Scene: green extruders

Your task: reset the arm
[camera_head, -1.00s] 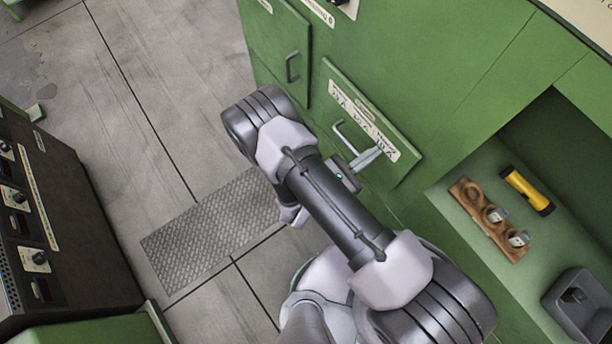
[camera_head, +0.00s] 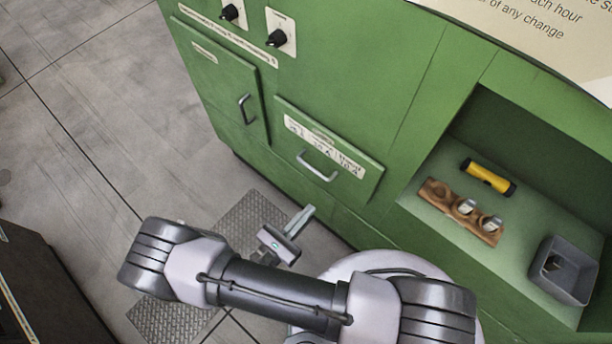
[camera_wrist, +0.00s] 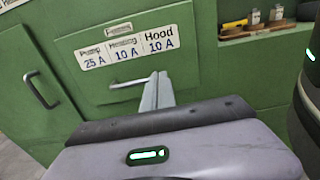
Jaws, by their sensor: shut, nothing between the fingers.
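My gripper (camera_head: 301,220) is shut and empty. In the head view its thin grey fingers stick up below and left of the labelled green panel (camera_head: 365,190), apart from it. The wrist view shows the fingers (camera_wrist: 158,92) pressed together, with the panel (camera_wrist: 105,85) behind them. The panel's bar handle (camera_head: 317,168) shows whole in the head view; in the wrist view the fingers overlap the handle's right end. My arm is bent low across the bottom of the head view.
A green door (camera_head: 215,75) with a handle is left of the panel, below two black knobs. The recess at right holds a yellow-black flashlight (camera_head: 488,178), a wooden holder (camera_head: 437,193) and a grey bin (camera_head: 548,283). A metal floor plate (camera_head: 170,322) lies below my arm. Floor at left is open.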

